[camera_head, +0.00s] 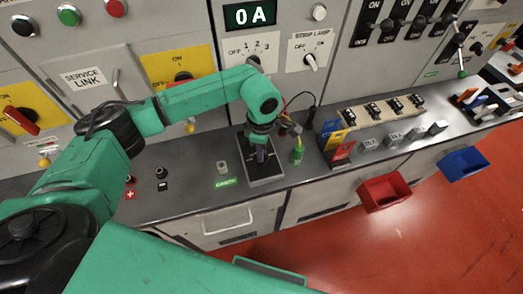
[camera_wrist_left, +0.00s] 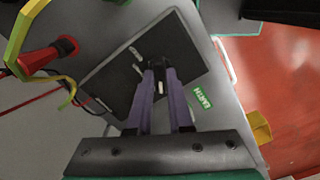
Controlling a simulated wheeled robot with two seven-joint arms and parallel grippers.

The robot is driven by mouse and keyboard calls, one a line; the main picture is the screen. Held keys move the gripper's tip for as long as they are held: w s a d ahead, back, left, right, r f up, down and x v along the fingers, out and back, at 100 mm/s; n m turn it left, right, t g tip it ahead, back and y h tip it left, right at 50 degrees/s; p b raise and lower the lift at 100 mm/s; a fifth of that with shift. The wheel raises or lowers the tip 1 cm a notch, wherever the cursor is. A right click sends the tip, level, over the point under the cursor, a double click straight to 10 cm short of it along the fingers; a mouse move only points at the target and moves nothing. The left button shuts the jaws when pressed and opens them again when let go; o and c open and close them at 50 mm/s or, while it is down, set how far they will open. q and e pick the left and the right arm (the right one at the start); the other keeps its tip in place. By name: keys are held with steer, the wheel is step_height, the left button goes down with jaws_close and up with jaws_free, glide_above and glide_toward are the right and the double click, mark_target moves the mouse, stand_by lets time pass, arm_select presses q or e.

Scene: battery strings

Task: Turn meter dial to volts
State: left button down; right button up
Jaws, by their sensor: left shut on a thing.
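The meter (camera_head: 268,181) is a grey box with a dark face, lying on the bench top below the wall panel. Its dark face also shows in the left wrist view (camera_wrist_left: 183,48). My left gripper (camera_head: 262,158) reaches down onto the meter from above. In the left wrist view, the two purple fingers (camera_wrist_left: 160,80) are close together over the face. A small pale mark, likely on the dial (camera_wrist_left: 161,88), shows between them; the rest of the dial is hidden. I cannot read the dial setting. My right gripper is in neither view.
Red (camera_head: 385,192) and blue (camera_head: 464,163) bins hang at the bench front. The wall display (camera_head: 250,15) reads 0 A.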

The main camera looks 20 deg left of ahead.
arm_select(q)
steer(key=shift+f+m+b, duration=0.15)
steer(key=shift+m+b, duration=0.25)
steer(key=shift+b, duration=0.3)
steer(key=m+b, duration=0.4)
steer(key=b, duration=0.1)
steer(key=shift+f+b, duration=0.1)
steer(key=shift+b, duration=0.25)
steer(key=shift+m+b, duration=1)
steer(key=shift+r+m+b, duration=0.3)
steer(key=shift+m+b, duration=0.1)
steer(key=shift+m, duration=0.1)
steer(key=c, duration=0.8)
jaws_free()
steer(key=shift+r, duration=0.1)
